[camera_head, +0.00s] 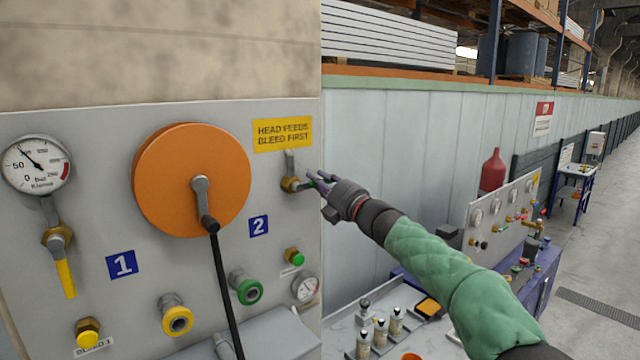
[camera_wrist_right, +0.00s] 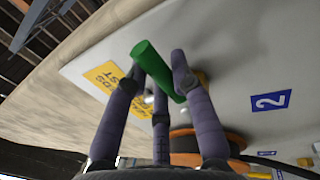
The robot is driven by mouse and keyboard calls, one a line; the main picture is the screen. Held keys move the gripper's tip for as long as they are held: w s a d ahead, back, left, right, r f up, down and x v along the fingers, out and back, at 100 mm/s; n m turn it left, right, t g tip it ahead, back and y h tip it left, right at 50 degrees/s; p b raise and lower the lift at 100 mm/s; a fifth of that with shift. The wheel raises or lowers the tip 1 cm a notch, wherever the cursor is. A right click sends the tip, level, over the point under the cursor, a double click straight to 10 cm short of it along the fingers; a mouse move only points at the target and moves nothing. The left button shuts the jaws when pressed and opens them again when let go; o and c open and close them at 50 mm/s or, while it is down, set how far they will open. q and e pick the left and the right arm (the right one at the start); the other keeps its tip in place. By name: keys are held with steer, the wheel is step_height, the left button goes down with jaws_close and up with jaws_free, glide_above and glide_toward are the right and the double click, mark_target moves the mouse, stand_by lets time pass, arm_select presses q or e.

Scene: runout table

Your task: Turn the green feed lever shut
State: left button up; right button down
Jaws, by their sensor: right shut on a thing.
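The green feed lever (camera_wrist_right: 155,68) is between the fingers of my right gripper (camera_wrist_right: 162,75) in the right wrist view, below the yellow "HEAD FEEDS BLEED FIRST" sign. In the head view my right gripper (camera_head: 318,181) reaches in from the right to the brass valve (camera_head: 290,184) on the grey panel, near the number 2 plate. The fingers are closed around the lever, which is mostly hidden there. My left gripper is not in view.
The grey panel (camera_head: 100,210) carries a gauge (camera_head: 37,165), a yellow lever (camera_head: 65,272), a large orange disc (camera_head: 191,180) with a black hose (camera_head: 225,290), and yellow and green ports. A bench with bottles (camera_head: 380,333) stands below my right arm.

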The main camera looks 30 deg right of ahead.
steer(key=shift+r, duration=0.1)
stand_by(0.3)
steer(key=c, duration=1.1)
jaws_free()
steer(key=shift+o, duration=0.4)
steer(key=a+v, duration=0.1)
steer(key=v, duration=1)
steer(key=shift+s+d, duration=0.4)
steer(key=shift+s, duration=0.05)
steer(key=shift+f, duration=0.2)
